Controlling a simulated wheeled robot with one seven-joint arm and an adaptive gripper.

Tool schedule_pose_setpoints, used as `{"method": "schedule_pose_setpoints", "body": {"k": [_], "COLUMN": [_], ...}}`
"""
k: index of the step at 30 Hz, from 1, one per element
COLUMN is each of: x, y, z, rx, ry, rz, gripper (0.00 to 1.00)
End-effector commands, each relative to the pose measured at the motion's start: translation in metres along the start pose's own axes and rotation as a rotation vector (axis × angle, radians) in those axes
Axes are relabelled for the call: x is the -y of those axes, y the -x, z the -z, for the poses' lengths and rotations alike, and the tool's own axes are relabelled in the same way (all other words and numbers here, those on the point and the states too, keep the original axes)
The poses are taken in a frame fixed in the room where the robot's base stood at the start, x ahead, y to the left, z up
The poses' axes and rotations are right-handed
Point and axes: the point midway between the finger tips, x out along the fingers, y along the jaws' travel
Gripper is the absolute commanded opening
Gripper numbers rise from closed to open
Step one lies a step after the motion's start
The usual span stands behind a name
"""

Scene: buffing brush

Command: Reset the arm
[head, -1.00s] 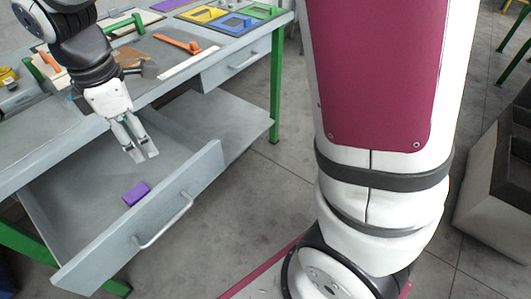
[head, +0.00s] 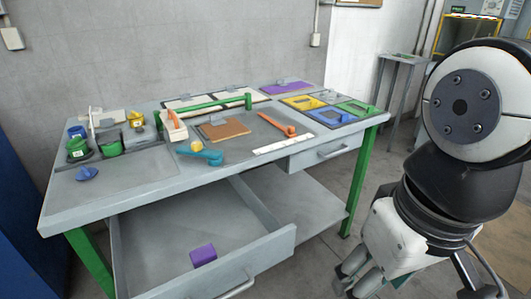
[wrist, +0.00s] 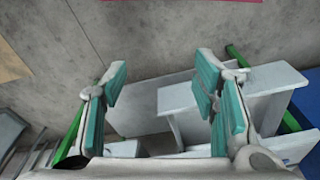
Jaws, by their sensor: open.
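My gripper (wrist: 161,88) is open in the wrist view, its two teal-padded fingers apart with nothing between them. In the head view my gripper (head: 358,278) hangs low at the right, clear of the workbench, with its fingers partly cut off by the bottom edge. My arm fills the right side of that view. A purple block (head: 203,255) lies inside the pulled-out left drawer (head: 150,262) of the workbench. The block is well left of my gripper and apart from it.
The grey workbench (head: 130,200) has green legs. On it are green containers (head: 78,149), an orange-handled brush (head: 174,125), a teal tool (head: 201,153), an orange tool (head: 279,125) and coloured frames (head: 302,103). A small grey stand (head: 402,60) is behind at right.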

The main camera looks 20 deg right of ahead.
Motion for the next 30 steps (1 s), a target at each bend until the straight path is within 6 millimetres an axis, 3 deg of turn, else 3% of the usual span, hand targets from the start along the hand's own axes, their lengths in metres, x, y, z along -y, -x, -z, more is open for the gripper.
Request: {"method": "schedule_pose_setpoints", "body": {"k": [18,30], "x": [0.0,-0.001], "y": [0.0,0.068], "z": [0.001,0.011], "rx": [-0.001,-0.098], "ry": [0.002,0.006], "rz": [0.0,-0.002], "gripper": [0.54,0.54]}}
